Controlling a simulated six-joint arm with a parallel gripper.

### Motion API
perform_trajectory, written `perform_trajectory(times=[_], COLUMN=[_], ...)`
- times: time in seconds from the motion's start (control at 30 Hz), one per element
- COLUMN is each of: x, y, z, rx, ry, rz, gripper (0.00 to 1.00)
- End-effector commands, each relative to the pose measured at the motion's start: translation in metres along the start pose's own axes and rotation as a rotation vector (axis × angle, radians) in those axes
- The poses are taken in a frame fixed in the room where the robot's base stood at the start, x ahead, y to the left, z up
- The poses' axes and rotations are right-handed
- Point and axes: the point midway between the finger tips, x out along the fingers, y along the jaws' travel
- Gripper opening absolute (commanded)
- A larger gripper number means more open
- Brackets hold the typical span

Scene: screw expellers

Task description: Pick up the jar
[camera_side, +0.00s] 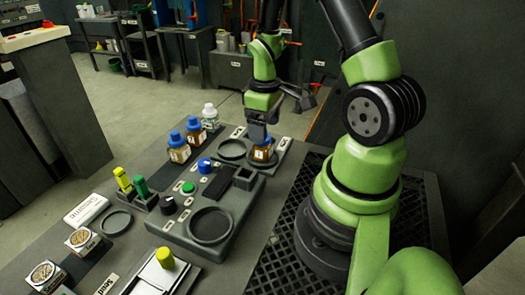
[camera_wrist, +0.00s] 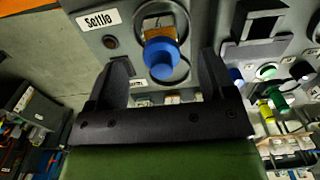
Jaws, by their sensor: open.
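A brown jar with a blue lid (camera_side: 262,154) stands upright on a round spot of a grey station, right under my gripper (camera_side: 261,138). In the wrist view the same jar (camera_wrist: 161,58) shows its blue lid between and a little beyond my two dark fingers, on a plate labelled "Settle". My gripper is open, with a finger on each side of the lid. I cannot tell whether either finger touches it. Two similar blue-lidded brown jars (camera_side: 179,148) (camera_side: 194,131) stand farther left, beside a white-capped bottle (camera_side: 210,116).
An empty round recess (camera_side: 232,149) lies just left of the jar. A grey device with a large round dish (camera_side: 210,226), knobs and buttons is in front. Green and yellow handled tools (camera_side: 141,187) stand in a holder at left. A black grating (camera_side: 290,225) lies right.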

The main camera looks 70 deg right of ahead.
Motion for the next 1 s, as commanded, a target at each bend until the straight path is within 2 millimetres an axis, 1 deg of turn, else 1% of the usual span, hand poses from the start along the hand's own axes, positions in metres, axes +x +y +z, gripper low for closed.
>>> perform_trajectory(times=[0.13, 0.3, 0.4, 0.5, 0.7, 0.73, 0.77, 0.8, 0.87, 0.9, 0.97, 1.0], x=[0.013, 0.038, 0.048, 0.052, 0.053, 0.053, 0.053, 0.052, 0.052, 0.052, 0.052, 0.052], y=[-0.001, -0.001, -0.001, -0.001, -0.001, -0.001, -0.001, -0.001, -0.001, -0.001, -0.001, -0.001], z=[-0.002, -0.005, -0.005, -0.005, -0.005, -0.005, -0.005, -0.005, -0.005, -0.005, -0.005, -0.005], rx=[0.000, 0.000, 0.001, 0.002, 0.002, 0.002, 0.002, 0.002, 0.002, 0.002, 0.001, 0.001], ry=[-0.003, -0.004, -0.003, -0.001, 0.001, 0.001, 0.001, 0.001, 0.001, 0.000, 0.000, 0.000], rz=[-0.003, -0.003, -0.002, -0.001, 0.000, 0.000, 0.000, 0.000, 0.000, 0.000, 0.000, 0.000], gripper=[0.77, 0.77, 0.77, 0.77, 0.77, 0.74, 0.67, 0.58, 0.44, 0.35, 0.21, 0.17])
